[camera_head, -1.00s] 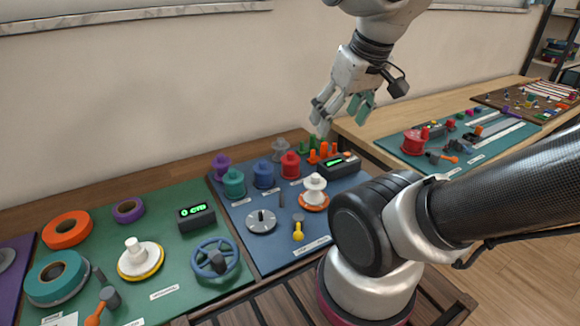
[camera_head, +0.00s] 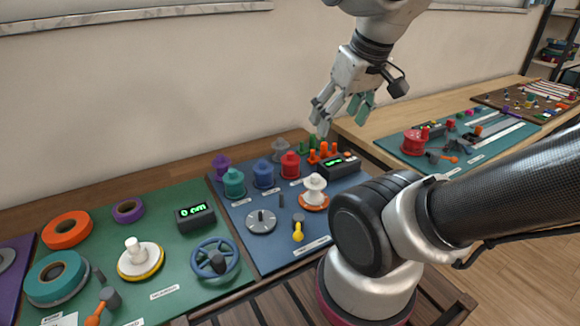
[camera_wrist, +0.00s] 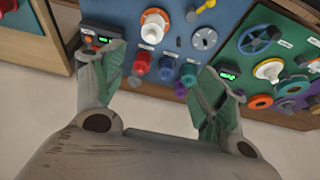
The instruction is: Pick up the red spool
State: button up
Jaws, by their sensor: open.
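The red spool (camera_head: 290,165) stands upright on the blue mat, in a back row to the right of a blue spool (camera_head: 263,174) and a teal spool (camera_head: 234,183). My gripper (camera_head: 338,112) hangs open and empty, above and to the right of the red spool, apart from it. In the wrist view the red spool (camera_wrist: 141,63) shows between the spread fingers of my gripper (camera_wrist: 165,62), closer to the left finger. A blue spool shows just right of it there. Nothing hides the red spool in the head view.
Orange and green pegs (camera_head: 320,152) and a black display box (camera_head: 338,165) stand right of the spool. A grey spool (camera_head: 280,149) is behind it, and a white spool (camera_head: 315,190) in front. Another red spool (camera_head: 413,142) is on the right table.

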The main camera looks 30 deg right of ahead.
jog(key=shift+o, duration=0.4)
jog(key=shift+w+f, duration=0.1)
jog(key=shift+f, duration=0.35)
jog(key=m+g, duration=0.4)
jog(key=m, duration=1.4)
send_over(290, 153)
notch_tip(290, 153, down, 15)
jog(key=shift+d+f, duration=0.1)
jog(key=shift+f, duration=0.05)
jog(key=m, duration=0.2)
jog(key=shift+w+m, duration=0.2)
jog(key=shift+m, duration=0.2)
jog(key=shift+f+m, duration=0.1)
jog(key=shift+m, duration=0.2)
jog(key=shift+f, duration=0.35)
jog(key=f, duration=0.6)
jog(key=shift+s+f, duration=0.2)
jog(key=shift+f, duration=0.2)
